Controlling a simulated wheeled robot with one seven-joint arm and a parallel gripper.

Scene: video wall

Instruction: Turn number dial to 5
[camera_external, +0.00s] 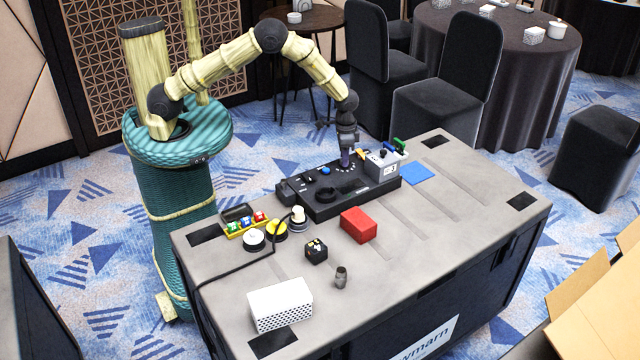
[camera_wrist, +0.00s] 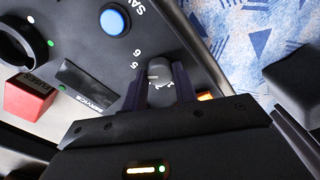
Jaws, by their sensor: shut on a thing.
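The black control panel (camera_external: 309,207) lies on the grey case top. In the wrist view, the number dial (camera_wrist: 160,75) is a round grey knob on the panel (camera_wrist: 190,38), with the printed digits 5 and 6 beside it. My gripper (camera_wrist: 160,88) has one finger on each side of the dial and is shut on it. A pale line shows on the dial, but which number it marks is unclear. In the external view, my gripper (camera_external: 345,160) points down at the panel's far side and hides the dial.
A blue button (camera_wrist: 114,20) and a black ring (camera_wrist: 16,48) are on the panel near the dial. A grey box with coloured levers (camera_external: 384,165) stands close to the right of my gripper. A red box (camera_external: 358,225) lies in front of the panel. The case's right side is mostly clear.

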